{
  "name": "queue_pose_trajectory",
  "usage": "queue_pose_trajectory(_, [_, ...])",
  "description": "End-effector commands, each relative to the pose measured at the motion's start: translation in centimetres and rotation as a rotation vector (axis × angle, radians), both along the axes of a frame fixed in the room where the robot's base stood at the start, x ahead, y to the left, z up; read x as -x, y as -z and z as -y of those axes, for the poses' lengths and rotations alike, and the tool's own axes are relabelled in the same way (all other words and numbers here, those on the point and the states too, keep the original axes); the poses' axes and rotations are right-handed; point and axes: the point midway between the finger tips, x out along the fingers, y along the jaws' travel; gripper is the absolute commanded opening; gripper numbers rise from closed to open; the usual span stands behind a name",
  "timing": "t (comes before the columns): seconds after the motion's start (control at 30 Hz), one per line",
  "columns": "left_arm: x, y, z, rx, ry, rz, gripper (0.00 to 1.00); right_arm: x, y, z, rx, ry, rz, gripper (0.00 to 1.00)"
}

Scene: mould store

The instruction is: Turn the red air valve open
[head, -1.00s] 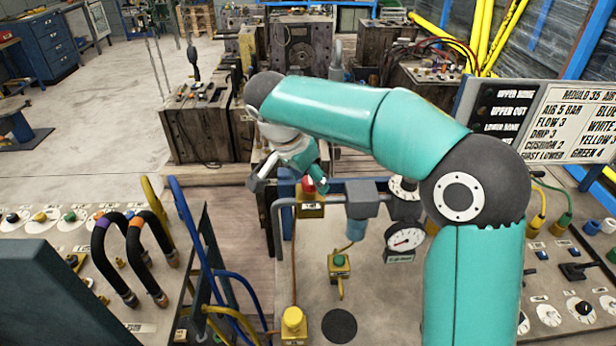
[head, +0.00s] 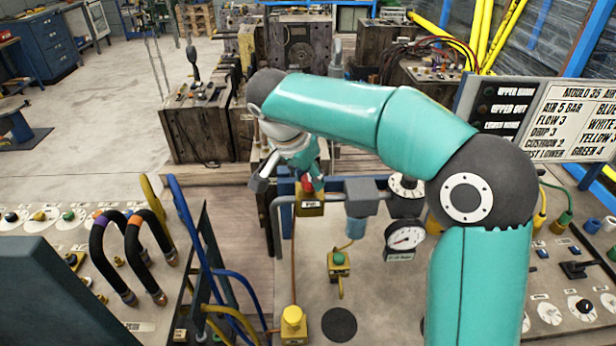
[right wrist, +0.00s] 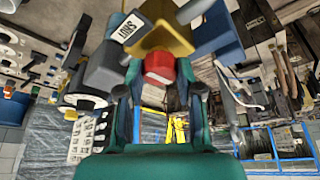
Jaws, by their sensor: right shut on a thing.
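The red air valve (head: 307,182) is a small red knob on a yellow block (head: 310,204) at the back of the control bench. In the head view it is partly covered by my right gripper (head: 311,178), which reaches in from behind and above. In the right wrist view the red valve (right wrist: 159,66) sits between the two fingers of my right gripper (right wrist: 159,72), below the yellow block. The fingers are shut on it. How far the valve is turned cannot be told. My left gripper is not in view.
A grey-blue air unit (head: 362,198) and a pressure gauge (head: 404,238) stand just right of the valve. A yellow box with a green button (head: 339,260) and a yellow knob (head: 293,318) are nearer. Blue and yellow hoops (head: 185,215) rise at left.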

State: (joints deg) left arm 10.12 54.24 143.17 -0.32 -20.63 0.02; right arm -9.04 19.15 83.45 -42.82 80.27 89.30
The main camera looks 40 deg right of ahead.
Motion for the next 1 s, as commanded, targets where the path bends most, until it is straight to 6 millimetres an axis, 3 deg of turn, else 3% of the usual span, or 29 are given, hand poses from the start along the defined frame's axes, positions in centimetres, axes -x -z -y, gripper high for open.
queue_pose_trajectory(0.5, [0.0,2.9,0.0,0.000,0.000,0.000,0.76,0.1,0.1,0.1,-0.001,-0.406,0.006,0.01])
queue_pose_trajectory(1.0, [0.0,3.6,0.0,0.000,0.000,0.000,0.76,0.2,-0.1,0.4,0.000,-0.878,0.006,0.01])
